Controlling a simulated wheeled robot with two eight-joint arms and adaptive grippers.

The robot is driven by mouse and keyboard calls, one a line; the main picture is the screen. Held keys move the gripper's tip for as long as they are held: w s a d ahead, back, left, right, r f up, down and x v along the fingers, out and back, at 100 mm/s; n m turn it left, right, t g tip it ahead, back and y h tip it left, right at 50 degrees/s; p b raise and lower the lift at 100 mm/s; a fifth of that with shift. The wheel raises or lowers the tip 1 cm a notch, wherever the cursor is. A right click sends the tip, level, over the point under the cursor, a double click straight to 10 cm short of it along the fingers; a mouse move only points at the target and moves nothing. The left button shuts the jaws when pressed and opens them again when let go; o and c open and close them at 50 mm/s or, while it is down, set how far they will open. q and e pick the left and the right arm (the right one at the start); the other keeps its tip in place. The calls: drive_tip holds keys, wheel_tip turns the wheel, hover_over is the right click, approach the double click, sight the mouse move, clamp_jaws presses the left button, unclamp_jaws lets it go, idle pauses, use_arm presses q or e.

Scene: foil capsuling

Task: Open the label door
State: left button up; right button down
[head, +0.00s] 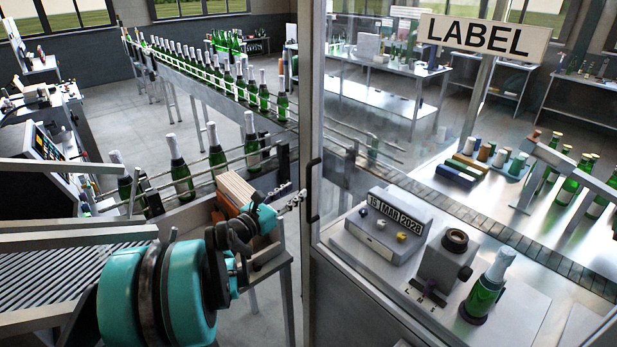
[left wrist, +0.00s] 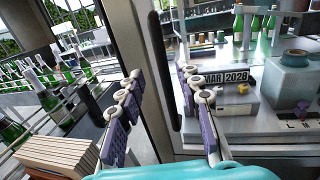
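The label door is a glass panel in a grey metal frame (head: 335,285), under the white LABEL sign (head: 488,38). It looks closed. A dark vertical handle (head: 312,192) is on its left edge; it shows in the left wrist view (left wrist: 162,65) as a long black bar. My left gripper (head: 296,200) is just left of the handle in the head view. In the left wrist view its two fingers (left wrist: 160,92) are spread, with the bar seen between them. I cannot tell whether they touch it. My right gripper is not in view.
Behind the glass stand a date block (head: 399,212), a dark-topped device (head: 447,260) and a green bottle (head: 487,288). Left of the door, a conveyor carries several bottles (head: 180,165). A stack of brown boards (head: 236,188) lies close beside my left gripper.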

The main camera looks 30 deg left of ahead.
sight(307, 184)
use_arm(q)
drive_tip(key=w, duration=0.5)
drive_tip(key=w+d, duration=0.1)
drive_tip(key=w, duration=0.1)
drive_tip(key=shift+w, duration=0.2)
clamp_jaws()
